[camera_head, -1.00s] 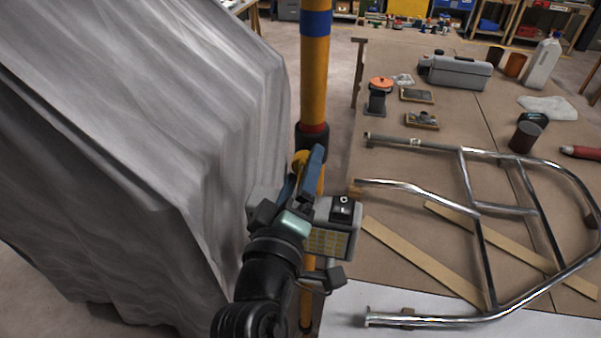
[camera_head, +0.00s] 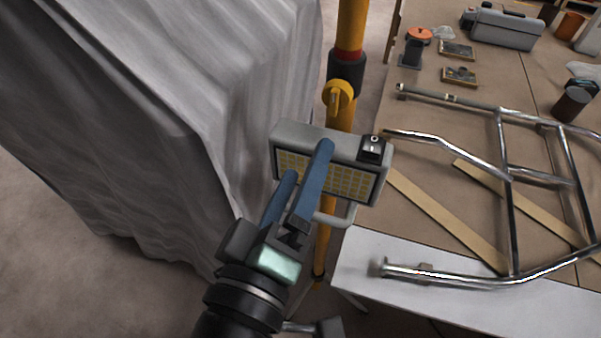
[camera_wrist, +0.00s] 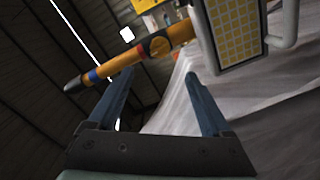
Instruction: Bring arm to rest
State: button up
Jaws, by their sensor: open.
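My gripper (camera_head: 303,170) is in the middle of the head view, its two blue fingers apart with nothing between them. In that view the fingers overlap a grey work lamp (camera_head: 295,131) with a yellow gridded face and a black switch. The lamp is on a yellow-orange pole (camera_head: 352,25) with a yellow knob. In the wrist view the fingers (camera_wrist: 160,100) are spread, and the lamp (camera_wrist: 237,30) is above and to the right of them. The pole (camera_wrist: 125,65) slants across behind. I cannot tell whether a finger touches the lamp.
A large grey draped cover (camera_head: 170,90) stands close on the left. A table (camera_head: 420,180) on the right bears a bent chrome tube frame (camera_head: 510,178), wooden strips, a grey toolbox (camera_head: 502,30) and small parts. Bare floor shows at lower left (camera_head: 70,270).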

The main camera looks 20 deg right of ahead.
dwell(0.4)
jog(key=w+a+r+m+t+y, duration=0.2)
jog(key=w+r+t, duration=0.1)
jog(key=r, duration=0.6)
jog(key=w+a+r+m+t+y, duration=0.2)
jog(key=w+a+r+t+y, duration=0.15)
jog(key=r, duration=0.65)
jog(key=s+r+t+y, duration=0.2)
jog(key=r+t, duration=0.1)
jog(key=r, duration=0.4)
jog(key=s+a+r+m+t+y, duration=0.1)
jog(key=s+r+t+y, duration=0.1)
jog(key=r, duration=0.5)
jog(key=shift+s+a+r+t, duration=0.3)
jog(key=shift+s+t, duration=0.15)
jog(key=shift+s, duration=0.35)
jog(key=shift+y, duration=0.25)
